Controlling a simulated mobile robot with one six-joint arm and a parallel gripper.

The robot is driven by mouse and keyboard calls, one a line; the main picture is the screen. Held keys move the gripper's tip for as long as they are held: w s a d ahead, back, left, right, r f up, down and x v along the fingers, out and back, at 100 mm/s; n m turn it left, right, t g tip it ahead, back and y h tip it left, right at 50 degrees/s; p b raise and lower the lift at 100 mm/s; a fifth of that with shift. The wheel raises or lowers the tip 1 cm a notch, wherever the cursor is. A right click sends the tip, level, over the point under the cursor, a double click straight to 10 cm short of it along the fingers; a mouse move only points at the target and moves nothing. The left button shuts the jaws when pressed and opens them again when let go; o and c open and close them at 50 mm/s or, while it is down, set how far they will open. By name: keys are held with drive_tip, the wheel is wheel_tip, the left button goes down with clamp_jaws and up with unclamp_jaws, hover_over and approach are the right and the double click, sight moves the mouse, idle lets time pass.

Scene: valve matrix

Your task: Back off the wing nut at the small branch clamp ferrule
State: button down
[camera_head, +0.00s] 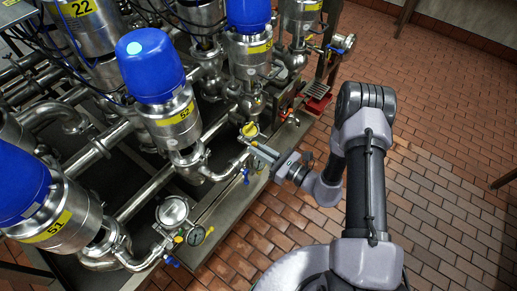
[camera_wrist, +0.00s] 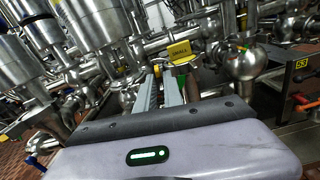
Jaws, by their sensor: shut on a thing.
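My gripper (camera_head: 249,140) reaches left from my arm to the small branch on the skid's near edge. In the wrist view its two long grey fingers (camera_wrist: 162,72) point away from me, with a narrow gap between them. They are shut on the wing nut, which is too small and too covered by the fingertips to make out. A yellow tag reading SMALL (camera_wrist: 180,51) stands just beyond and to the right of the fingertips. In the head view a yellow piece (camera_head: 250,129) shows at the fingertips. The clamp ferrule is not clear in either view.
Blue-topped valves (camera_head: 151,66) and steel pipes crowd the left and back. A blue handle (camera_head: 245,176) hangs just below my gripper. A gauge (camera_head: 195,235) sits lower left. A red tray (camera_head: 318,97) stands behind. The brick floor (camera_head: 450,200) at right is open.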

drive_tip(key=c, duration=1.6)
unclamp_jaws()
drive_tip(key=p+v, duration=0.3)
drive_tip(key=v, duration=1.4)
drive_tip(key=shift+s+d, duration=0.15)
drive_tip(key=shift+s, duration=0.05)
